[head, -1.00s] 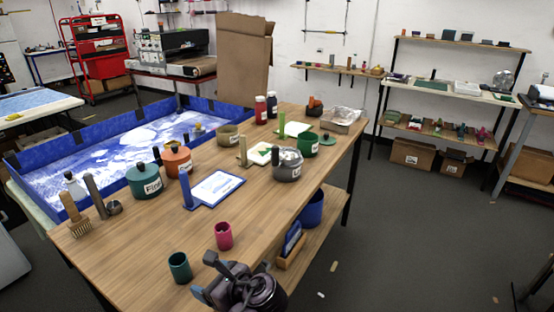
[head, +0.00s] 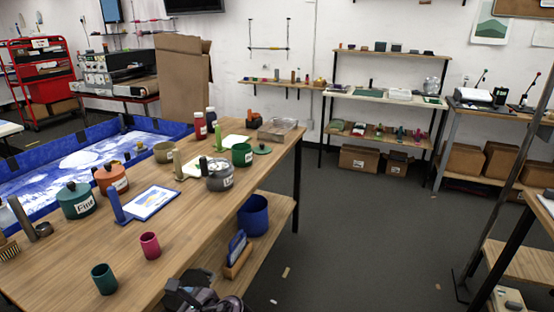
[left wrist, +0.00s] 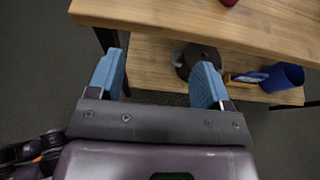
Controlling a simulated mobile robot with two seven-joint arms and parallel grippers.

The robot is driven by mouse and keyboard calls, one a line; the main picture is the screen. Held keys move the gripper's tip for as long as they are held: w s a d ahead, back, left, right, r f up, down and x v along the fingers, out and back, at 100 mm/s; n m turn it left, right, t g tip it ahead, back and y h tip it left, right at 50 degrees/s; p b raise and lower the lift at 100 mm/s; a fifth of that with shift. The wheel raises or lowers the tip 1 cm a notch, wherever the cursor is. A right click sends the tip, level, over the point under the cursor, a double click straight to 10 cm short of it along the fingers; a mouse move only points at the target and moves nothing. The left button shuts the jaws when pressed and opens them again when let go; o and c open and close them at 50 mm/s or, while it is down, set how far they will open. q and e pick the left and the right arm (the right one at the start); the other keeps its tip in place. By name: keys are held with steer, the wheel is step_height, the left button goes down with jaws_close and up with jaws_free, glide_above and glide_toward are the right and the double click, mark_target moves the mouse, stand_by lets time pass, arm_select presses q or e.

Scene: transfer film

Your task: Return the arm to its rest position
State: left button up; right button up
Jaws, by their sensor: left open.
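My left gripper (left wrist: 157,68) is open, with its two blue fingers spread and nothing between them. In the left wrist view it is low, off the near side of the wooden table (left wrist: 215,18), with the lower shelf (left wrist: 150,62) beyond the fingertips. In the head view only a dark part of my left arm shows at the bottom edge, beside the table (head: 70,262); its fingers cannot be made out there. My right gripper is in neither view.
A green cup (head: 104,279) and a pink cup (head: 150,246) stand near the table's front edge. Labelled pots stand behind them. A blue bin (head: 253,215) is on the lower shelf. Open grey floor (head: 370,245) lies to the right, before a shelving rack (head: 385,97).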

arm_select(q)
steer(key=w+d+f+n+t+h, duration=0.2)
steer(key=w+d+n+t+h, duration=0.45)
steer(key=n+h, duration=0.25)
steer(key=s+a+f+n+h, duration=0.1)
steer(key=s+a+f+n, duration=0.2)
steer(key=s, duration=0.4)
steer(key=s+a+f+n+h, duration=0.1)
steer(key=s+a+f+n, duration=0.3)
steer(key=s, duration=0.4)
steer(key=s+a+f+n+h, duration=0.1)
steer(key=s+a+f+n, duration=0.3)
steer(key=s, duration=0.3)
steer(key=shift+s+a+f+n+b, duration=0.15)
steer(key=shift+s+a+n+b, duration=0.25)
steer(key=shift+n, duration=0.3)
